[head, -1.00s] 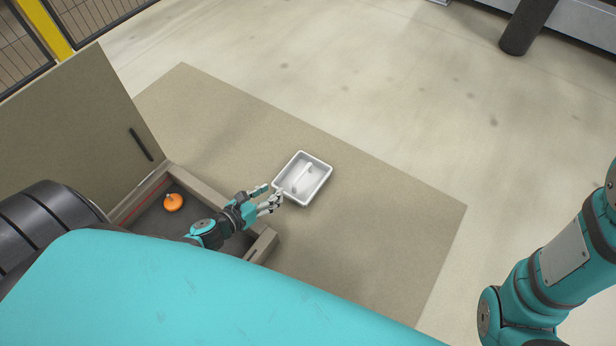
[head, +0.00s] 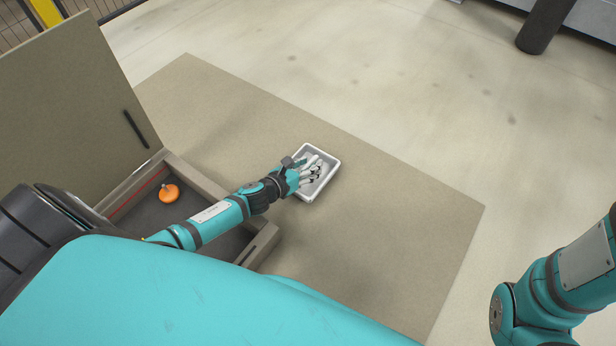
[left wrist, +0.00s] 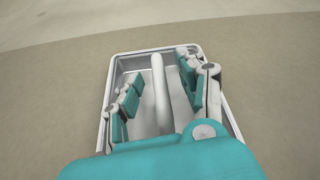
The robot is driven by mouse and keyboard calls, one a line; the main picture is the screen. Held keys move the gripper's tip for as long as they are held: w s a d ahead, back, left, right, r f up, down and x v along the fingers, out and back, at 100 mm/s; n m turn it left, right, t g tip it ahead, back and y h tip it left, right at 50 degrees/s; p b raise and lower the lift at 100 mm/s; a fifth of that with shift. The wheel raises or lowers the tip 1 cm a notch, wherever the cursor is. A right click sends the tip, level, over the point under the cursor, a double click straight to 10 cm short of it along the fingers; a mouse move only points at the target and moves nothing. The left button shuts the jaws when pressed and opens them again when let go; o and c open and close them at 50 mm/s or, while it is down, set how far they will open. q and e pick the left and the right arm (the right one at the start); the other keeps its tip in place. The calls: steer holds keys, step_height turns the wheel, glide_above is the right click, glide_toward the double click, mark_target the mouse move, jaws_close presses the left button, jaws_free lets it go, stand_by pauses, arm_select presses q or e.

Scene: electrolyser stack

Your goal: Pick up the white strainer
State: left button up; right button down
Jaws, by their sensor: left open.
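The white strainer, a slim white cylinder (left wrist: 160,88), lies in a shallow white tray (left wrist: 104,128) in the left wrist view. My left gripper (left wrist: 159,78) is open, with its teal and grey fingers on either side of the strainer and a gap to each. I cannot tell how far down the fingertips reach. In the head view, my left gripper (head: 309,171) is over the tray (head: 334,165) and hides much of the strainer. My right gripper is not in view.
The tray stands on a tan mat (head: 400,235) with clear room around it. To the left is an open box (head: 205,178) with a raised lid (head: 75,100) and an orange round object (head: 169,193) inside. A dark post (head: 545,25) stands far off.

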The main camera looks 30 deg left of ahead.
arm_select(q)
steer(key=shift+c, duration=0.4)
jaws_close()
steer(key=shift+w+r, duration=0.1)
